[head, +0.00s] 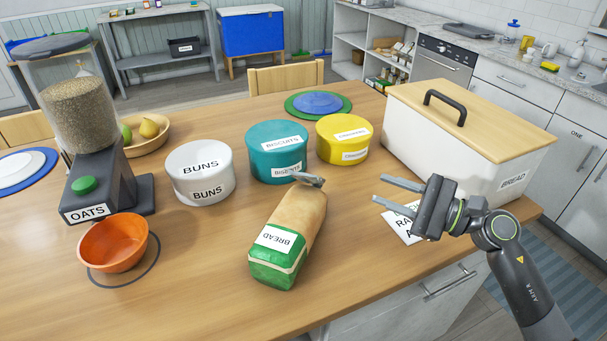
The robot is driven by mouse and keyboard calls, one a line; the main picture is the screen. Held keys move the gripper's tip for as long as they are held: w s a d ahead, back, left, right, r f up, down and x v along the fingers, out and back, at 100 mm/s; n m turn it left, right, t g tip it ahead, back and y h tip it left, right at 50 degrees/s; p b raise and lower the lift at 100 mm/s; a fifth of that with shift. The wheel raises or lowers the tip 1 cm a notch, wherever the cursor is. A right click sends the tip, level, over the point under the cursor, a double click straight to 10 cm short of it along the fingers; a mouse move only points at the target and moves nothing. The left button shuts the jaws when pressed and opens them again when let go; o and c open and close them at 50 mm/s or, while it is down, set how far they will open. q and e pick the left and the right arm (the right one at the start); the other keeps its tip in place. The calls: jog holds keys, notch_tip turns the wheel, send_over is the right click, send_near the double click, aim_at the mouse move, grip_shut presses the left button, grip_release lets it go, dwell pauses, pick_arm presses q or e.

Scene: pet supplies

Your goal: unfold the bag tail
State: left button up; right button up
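The bread bag (290,232) lies on the wooden table, tan with a green-and-white end toward me and a label reading BREAD. Its grey tail (308,179) is at the far end, bent over against the bag top. How tightly it is folded is too small to tell. My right gripper (380,191) is to the right of the bag, apart from it, with its two fingers spread and pointing left. Nothing is between the fingers. My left gripper is not in view.
Tins labelled BUNS (200,172), BISCUITS (277,152) and a yellow one (343,139) stand behind the bag. A white BREAD bin (440,140) is at right. A white card (402,226) lies partly under my gripper. An orange bowl (113,243) and OATS dispenser (95,180) stand left.

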jog(key=n+g, duration=0.2)
jog(key=p, duration=0.6)
send_near(284, 171)
jog(key=x, duration=0.5)
jog(key=shift+w+d+f, duration=0.15)
jog(key=shift+w+f, duration=0.05)
jog(key=shift+w, duration=0.2)
jog(key=shift+w+a+f, duration=0.15)
jog(key=shift+w+a, duration=0.1)
jog(key=shift+a, duration=0.3)
grip_shut()
